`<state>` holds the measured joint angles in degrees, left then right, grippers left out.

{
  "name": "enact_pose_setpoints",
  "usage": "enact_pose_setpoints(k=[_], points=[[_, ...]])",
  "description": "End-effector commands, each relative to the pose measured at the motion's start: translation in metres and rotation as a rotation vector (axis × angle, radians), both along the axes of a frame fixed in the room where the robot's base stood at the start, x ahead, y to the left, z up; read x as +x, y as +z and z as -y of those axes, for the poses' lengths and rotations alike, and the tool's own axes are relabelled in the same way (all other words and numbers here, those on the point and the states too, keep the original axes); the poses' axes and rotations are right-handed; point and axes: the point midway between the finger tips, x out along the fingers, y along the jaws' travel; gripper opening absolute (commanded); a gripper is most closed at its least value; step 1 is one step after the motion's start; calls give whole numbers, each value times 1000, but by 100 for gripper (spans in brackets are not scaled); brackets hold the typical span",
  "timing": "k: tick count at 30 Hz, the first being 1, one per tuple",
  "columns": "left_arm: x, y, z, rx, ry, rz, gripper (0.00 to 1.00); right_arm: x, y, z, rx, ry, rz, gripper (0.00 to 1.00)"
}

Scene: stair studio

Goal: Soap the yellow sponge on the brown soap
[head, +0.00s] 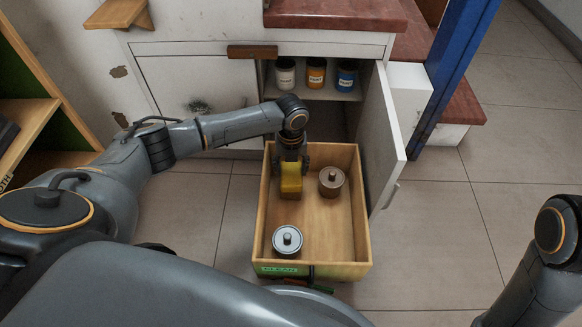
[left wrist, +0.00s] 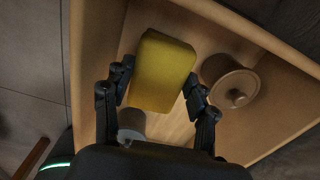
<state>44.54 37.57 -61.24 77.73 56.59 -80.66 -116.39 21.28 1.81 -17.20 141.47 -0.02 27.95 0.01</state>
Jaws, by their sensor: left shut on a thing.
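The yellow sponge (head: 291,181) is held in my left gripper (head: 292,163), over the inside of the wooden crate (head: 363,215). In the left wrist view the sponge (left wrist: 163,72) sits between the two fingers of the gripper (left wrist: 155,95). I cannot tell how far it is above the crate floor. The brown soap (head: 331,181), a round piece with a knob on top, stands in the crate just right of the sponge, apart from it. It also shows in the left wrist view (left wrist: 230,85). My right gripper is out of view; only part of that arm shows.
A grey round piece with a knob (head: 287,241) stands in the crate's near left corner. Behind the crate is an open cabinet with a white door (head: 381,135) swung out on the right. White, orange and blue cans (head: 316,74) stand on its shelf. Right floor is clear.

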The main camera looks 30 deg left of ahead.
Motion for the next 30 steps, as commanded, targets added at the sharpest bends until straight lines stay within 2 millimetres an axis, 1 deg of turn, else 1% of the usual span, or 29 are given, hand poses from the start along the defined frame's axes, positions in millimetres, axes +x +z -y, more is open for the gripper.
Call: enact_pose_setpoints(k=[19,30], points=[[0,-5,0,-1,-1,0,32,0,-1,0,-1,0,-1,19],[0,-9,0,0,-1,0,32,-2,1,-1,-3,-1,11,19]])
